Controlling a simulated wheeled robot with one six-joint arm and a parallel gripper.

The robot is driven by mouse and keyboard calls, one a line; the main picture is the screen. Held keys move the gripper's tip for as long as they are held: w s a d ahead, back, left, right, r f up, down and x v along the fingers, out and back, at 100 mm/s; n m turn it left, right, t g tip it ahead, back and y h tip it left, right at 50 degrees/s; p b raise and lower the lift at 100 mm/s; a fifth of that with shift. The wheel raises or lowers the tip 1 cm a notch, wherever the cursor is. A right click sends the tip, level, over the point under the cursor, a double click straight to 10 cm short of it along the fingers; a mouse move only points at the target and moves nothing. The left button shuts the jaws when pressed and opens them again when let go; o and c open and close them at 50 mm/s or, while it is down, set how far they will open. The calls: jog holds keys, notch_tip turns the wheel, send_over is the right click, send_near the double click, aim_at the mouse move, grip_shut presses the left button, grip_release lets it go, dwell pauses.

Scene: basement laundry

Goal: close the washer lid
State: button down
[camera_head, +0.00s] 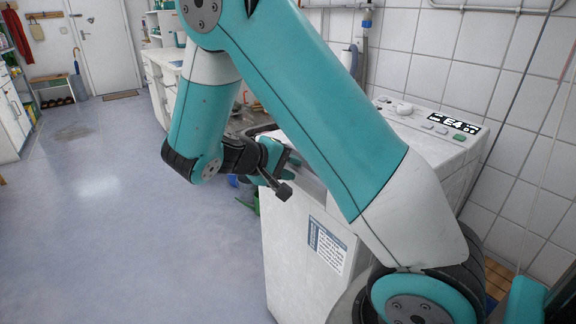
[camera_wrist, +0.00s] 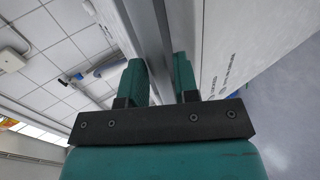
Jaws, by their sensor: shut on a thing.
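The white washer (camera_head: 300,245) stands right of centre in the head view, with a printed label on its front and a control panel at the back. My arm crosses in front of it and hides most of its top. My gripper (camera_head: 285,160) is at the washer's upper left edge. In the wrist view, the teal fingers of my gripper (camera_wrist: 160,80) are on either side of a long pale grey edge, which looks like the washer lid (camera_wrist: 150,40), and are shut on it. How far the lid stands open cannot be told.
A tiled wall and pipes stand behind the washer. A counter (camera_head: 165,65) and a green object (camera_head: 248,200) lie beyond it. The blue-grey floor (camera_head: 110,210) on the left is clear.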

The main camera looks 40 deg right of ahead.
jog(key=shift+s+f, duration=0.25)
jog(key=shift+f, duration=0.65)
jog(key=c, duration=1)
grip_release()
jog(key=shift+d+f, duration=0.1)
jog(key=shift+c, duration=0.2)
jog(key=p+v, duration=0.3)
jog(key=v, duration=1.4)
jog(key=shift+w+r+p, duration=0.3)
jog(key=shift+r, duration=0.15)
